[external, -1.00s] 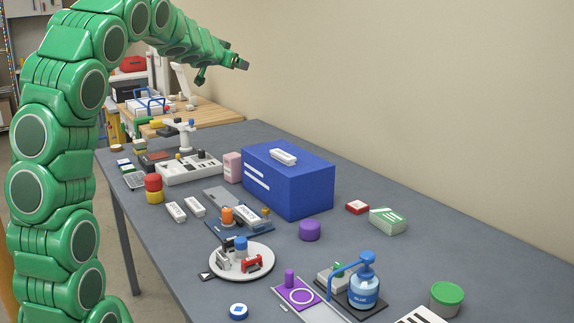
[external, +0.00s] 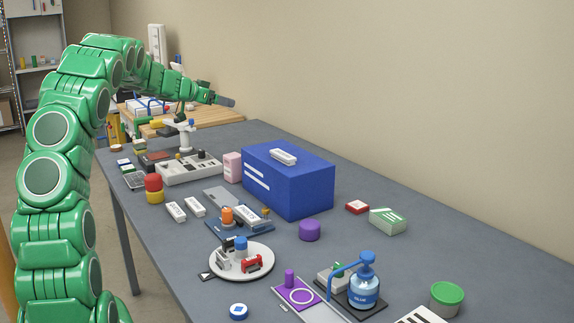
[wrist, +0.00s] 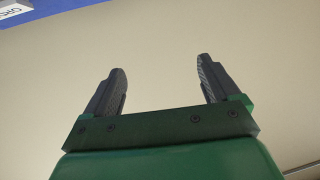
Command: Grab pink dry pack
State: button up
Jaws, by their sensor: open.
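The pink dry pack (external: 232,167) is a small light-pink block standing upright on the grey table, against the left end of the blue box. My gripper (external: 229,102) is in the air above the far part of the table, higher than the pack and behind it, and apart from it. In the wrist view, my gripper (wrist: 163,82) has its two dark fingers spread wide with nothing between them. The pack does not show in the wrist view; a beige surface fills most of it.
The large blue box (external: 290,180) stands right of the pack with a white item on top. A white switch panel (external: 188,168) lies to its left, and a white stand (external: 183,135) is behind that. Several small items crowd the table's front. The wall borders the right side.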

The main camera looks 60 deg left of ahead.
aim_at(228, 158)
jog(key=f, duration=2)
jog(key=shift+s, duration=0.2)
jog(key=shift+x, duration=0.8)
jog(key=shift+a+x, duration=0.2)
jog(key=shift+x, duration=1.35)
jog(key=shift+a+x, duration=0.2)
jog(key=shift+x, duration=1.4)
jog(key=shift+s+f, duration=0.15)
jog(key=c, duration=1.2)
